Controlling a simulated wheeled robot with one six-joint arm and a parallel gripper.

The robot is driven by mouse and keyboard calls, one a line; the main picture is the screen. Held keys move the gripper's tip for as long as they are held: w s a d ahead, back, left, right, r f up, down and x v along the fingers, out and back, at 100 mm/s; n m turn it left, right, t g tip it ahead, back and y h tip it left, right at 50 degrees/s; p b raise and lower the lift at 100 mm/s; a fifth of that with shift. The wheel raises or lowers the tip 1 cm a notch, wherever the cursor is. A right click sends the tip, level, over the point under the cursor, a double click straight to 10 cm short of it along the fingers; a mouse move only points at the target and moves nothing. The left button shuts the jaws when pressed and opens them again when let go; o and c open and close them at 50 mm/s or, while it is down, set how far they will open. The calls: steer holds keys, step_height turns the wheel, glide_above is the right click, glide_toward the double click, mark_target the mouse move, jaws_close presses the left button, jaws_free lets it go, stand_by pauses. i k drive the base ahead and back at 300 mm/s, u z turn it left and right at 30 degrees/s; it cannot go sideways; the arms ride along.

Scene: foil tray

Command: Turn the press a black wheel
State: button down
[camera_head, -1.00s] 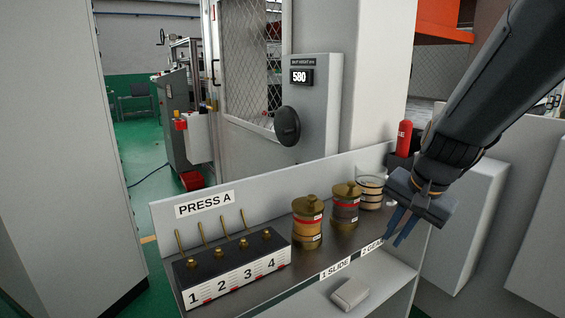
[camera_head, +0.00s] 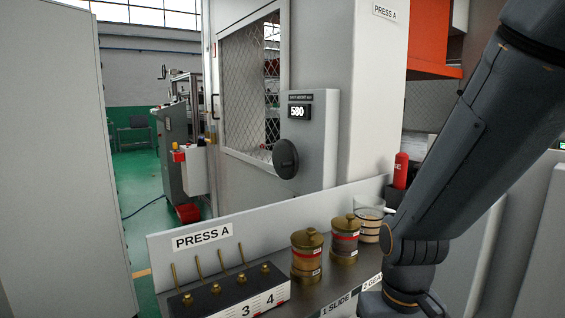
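The black wheel (camera_head: 285,158) is a round dark disc on the left part of the front of a grey box (camera_head: 318,150) on the press. A PRESS A sign (camera_head: 385,12) is on the press body at the top. My arm comes down the right side, well to the right of the wheel and apart from it. Its wrist reaches the bottom edge of the picture, and my gripper's fingers are out of view.
A shelf with another PRESS A sign (camera_head: 202,237) stands in front of the press. It holds a numbered lever block (camera_head: 238,292), two brass-lidded jars (camera_head: 307,258) (camera_head: 344,242) and a glass beaker (camera_head: 369,222). A red bottle (camera_head: 401,170) stands behind.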

mark_target(285, 157)
steer(key=u, duration=1.2)
steer(key=k, duration=0.35)
steer(key=z, duration=1.2)
